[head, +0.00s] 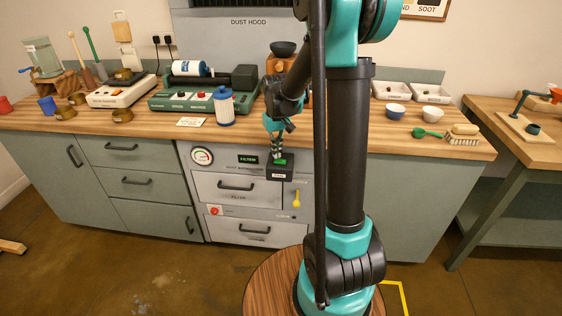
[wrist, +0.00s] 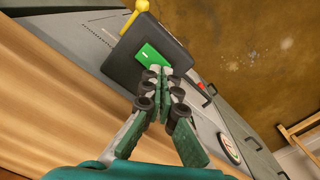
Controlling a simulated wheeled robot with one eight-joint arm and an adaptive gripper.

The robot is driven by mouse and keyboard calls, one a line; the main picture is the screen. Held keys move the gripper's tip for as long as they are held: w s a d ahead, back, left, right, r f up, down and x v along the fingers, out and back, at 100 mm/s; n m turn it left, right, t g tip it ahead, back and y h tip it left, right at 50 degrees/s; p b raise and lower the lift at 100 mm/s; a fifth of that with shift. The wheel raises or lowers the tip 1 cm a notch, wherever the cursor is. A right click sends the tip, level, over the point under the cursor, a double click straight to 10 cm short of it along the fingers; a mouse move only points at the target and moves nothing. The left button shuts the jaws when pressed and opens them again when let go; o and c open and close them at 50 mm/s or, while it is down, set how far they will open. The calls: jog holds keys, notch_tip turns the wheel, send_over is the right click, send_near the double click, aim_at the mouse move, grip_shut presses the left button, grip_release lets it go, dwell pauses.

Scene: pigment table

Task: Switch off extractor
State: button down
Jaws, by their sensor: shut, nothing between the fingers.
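The extractor panel (head: 225,160) sits in the bench front under the dust hood (head: 250,22). A dark switch box (head: 279,174) with a green rocker sticks out of it. The green rocker (wrist: 150,54) shows clearly in the wrist view on the dark box (wrist: 122,55). My gripper (head: 277,157) is shut and empty, pointing down at the rocker. In the wrist view its fingertips (wrist: 160,74) are at the rocker's near edge; I cannot tell whether they touch it. A lit green display (head: 248,160) is left of the box.
A yellow lever (head: 296,198) is right of and below the box; a red knob (head: 215,211) is lower left. A round gauge (head: 202,156) and drawers are beside it. A blue-capped jar (head: 223,106) stands on the worktop near my arm.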

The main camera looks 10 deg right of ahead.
aim_at(277, 160)
jog(key=shift+f, duration=0.95)
dwell(0.4)
jog(key=shift+r, duration=3.55)
jog(key=s+d+f+m+t, duration=0.1)
jog(key=s+f, duration=0.3)
jog(key=s, duration=0.7)
jog(key=s+d+f+m+t, duration=0.1)
jog(key=s+d+f+t, duration=0.2)
jog(key=s, duration=0.8)
jog(key=shift+f, duration=0.4)
